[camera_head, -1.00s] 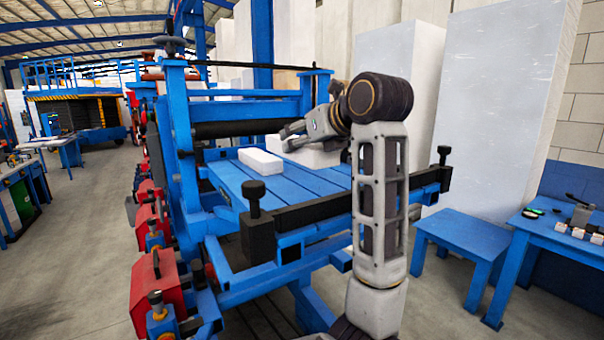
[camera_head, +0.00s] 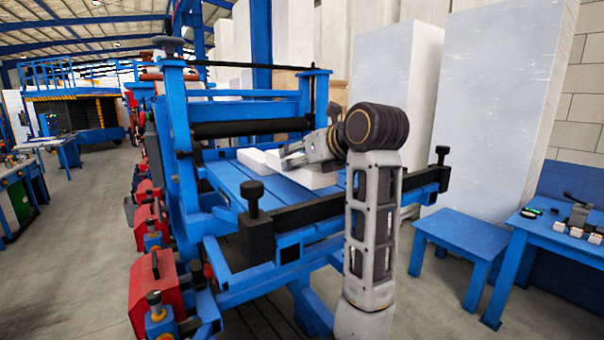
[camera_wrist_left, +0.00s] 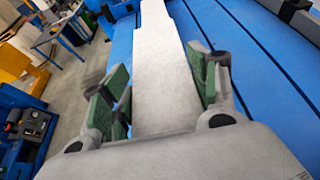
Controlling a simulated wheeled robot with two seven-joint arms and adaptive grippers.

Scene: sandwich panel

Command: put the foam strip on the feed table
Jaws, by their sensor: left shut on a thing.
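A white foam strip (camera_wrist_left: 165,85) lies between the green-padded fingers of my left gripper (camera_wrist_left: 160,95) in the left wrist view. In the head view my left gripper (camera_head: 288,157) is shut on this strip (camera_head: 318,180), low over the blue slatted feed table (camera_head: 226,178). The gripper and wrist hide part of the strip. A second white piece (camera_head: 252,158) lies on the table just beyond the held strip, toward the left. The two look close together; I cannot tell whether they touch, or whether the held strip rests on the table.
Black rails with upright knobs (camera_head: 254,196) edge the table's near side. A dark roller (camera_head: 250,128) and blue frame stand at its far end. Large white slabs (camera_head: 490,110) stand at the right, behind a small blue table (camera_head: 463,232). The near left part of the feed table is clear.

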